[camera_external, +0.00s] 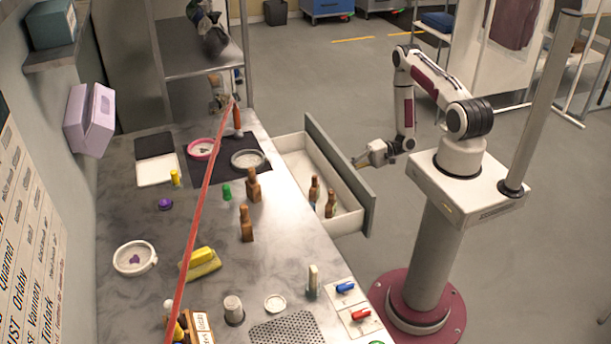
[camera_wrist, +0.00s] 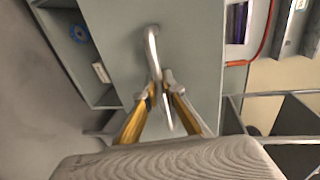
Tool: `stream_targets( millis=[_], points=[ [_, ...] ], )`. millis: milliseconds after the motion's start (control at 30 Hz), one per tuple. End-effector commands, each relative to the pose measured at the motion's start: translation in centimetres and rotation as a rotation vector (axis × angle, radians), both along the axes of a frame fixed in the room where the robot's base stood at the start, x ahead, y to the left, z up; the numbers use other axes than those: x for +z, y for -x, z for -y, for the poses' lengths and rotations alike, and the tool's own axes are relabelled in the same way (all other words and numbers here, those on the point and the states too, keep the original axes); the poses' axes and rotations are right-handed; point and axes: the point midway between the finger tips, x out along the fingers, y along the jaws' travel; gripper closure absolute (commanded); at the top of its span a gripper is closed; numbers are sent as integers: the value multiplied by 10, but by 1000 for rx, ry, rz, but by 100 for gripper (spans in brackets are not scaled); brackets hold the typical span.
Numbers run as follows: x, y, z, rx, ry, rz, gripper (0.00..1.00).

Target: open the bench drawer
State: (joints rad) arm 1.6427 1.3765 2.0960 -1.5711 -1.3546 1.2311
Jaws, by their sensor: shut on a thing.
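The bench drawer (camera_external: 290,160) stands pulled out from the right side of the bench, with its pale inside showing. Its grey-green front panel (camera_external: 342,178) faces my arm and also fills the middle of the wrist view (camera_wrist: 190,30). My gripper (camera_external: 362,160) is at the outer face of that panel. In the wrist view, my yellow-sided fingers (camera_wrist: 160,88) are shut on the curved metal drawer handle (camera_wrist: 152,48). The handle is too small to make out clearly in the external view.
Two brown bottles (camera_external: 314,190) (camera_external: 330,205) appear at the drawer's inside. The bench top (camera_external: 120,215) carries more bottles (camera_external: 247,225), a yellow sponge-like block (camera_external: 202,264) and dishes (camera_external: 134,258). A red strip (camera_external: 204,190) crosses above it. Open floor (camera_external: 300,75) lies behind the drawer.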

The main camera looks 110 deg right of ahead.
Motion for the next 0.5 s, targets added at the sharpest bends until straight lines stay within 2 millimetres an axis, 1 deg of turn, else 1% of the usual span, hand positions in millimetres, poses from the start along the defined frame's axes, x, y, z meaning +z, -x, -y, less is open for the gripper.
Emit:
stream_targets(
  millis=[200,233,500],
  points=[
    [0,0,-1,3,-1,1,100],
    [0,0,-1,3,-1,1,84],
    [0,0,0,1,0,0,84]
  ],
)
